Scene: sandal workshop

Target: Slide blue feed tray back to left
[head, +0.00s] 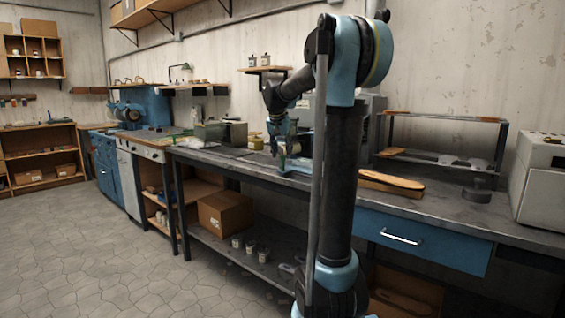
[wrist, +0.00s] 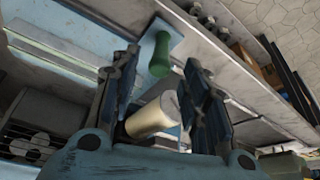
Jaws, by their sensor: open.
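My gripper (wrist: 161,72) is open in the wrist view, with its two dark-blue fingers apart. A cream cylinder (wrist: 150,117) shows between the fingers; I cannot tell whether either finger touches it. A light-blue plate that looks like the feed tray (wrist: 174,36) lies beyond the fingertips, with a green cylinder (wrist: 160,55) at it. In the head view my gripper (head: 281,149) is low over the workbench, and a light-blue part (head: 297,166) shows beside it. My arm hides part of this area.
The long grey workbench (head: 232,159) runs along the wall. To the right are a wooden board (head: 391,184), a metal rack (head: 440,118) and a white machine (head: 541,180). A cardboard box (head: 225,211) sits on the lower shelf. The tiled floor at left is clear.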

